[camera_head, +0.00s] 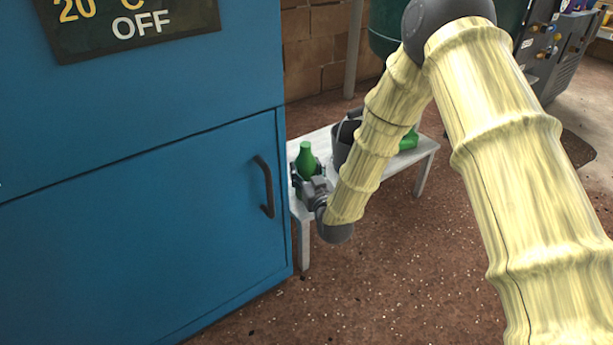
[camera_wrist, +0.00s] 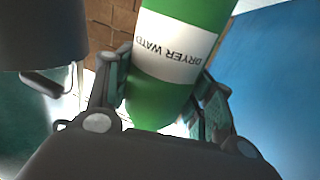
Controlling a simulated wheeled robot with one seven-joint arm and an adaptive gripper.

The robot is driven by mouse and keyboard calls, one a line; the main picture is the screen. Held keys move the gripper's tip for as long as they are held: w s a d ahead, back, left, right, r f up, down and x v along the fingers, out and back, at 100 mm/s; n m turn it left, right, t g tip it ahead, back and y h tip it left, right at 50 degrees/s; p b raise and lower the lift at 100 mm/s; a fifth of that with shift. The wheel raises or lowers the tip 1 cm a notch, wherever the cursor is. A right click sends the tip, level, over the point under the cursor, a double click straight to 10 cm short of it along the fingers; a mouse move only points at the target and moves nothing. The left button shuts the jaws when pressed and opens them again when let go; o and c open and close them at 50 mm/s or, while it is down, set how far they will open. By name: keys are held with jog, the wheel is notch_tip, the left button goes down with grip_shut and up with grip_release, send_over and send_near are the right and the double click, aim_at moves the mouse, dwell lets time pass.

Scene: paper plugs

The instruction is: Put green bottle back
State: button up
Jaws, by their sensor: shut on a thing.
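A green bottle (camera_head: 306,160) stands upright at the left end of a small white table (camera_head: 425,148), close beside the blue cabinet. My gripper (camera_head: 307,178) is around its lower part. In the wrist view the green bottle (camera_wrist: 158,105) has a white label reading "DRYER WATER", partly cut off. The two fingers of my gripper (camera_wrist: 165,95) press on its sides, shut on it. I cannot tell whether its base touches the table.
The blue cabinet (camera_head: 150,200) with a dark handle (camera_head: 265,188) stands tight at the left. A dark grey container (camera_head: 346,138) and another green object (camera_head: 409,140) are on the table, partly behind my arm. Speckled brown floor (camera_head: 400,270) lies open in front.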

dwell(0.3)
jog(key=o, duration=0.9)
jog(key=shift+f, duration=0.1)
jog(key=shift+r, duration=0.2)
jog(key=p+v, duration=0.6)
jog(key=v, duration=0.6)
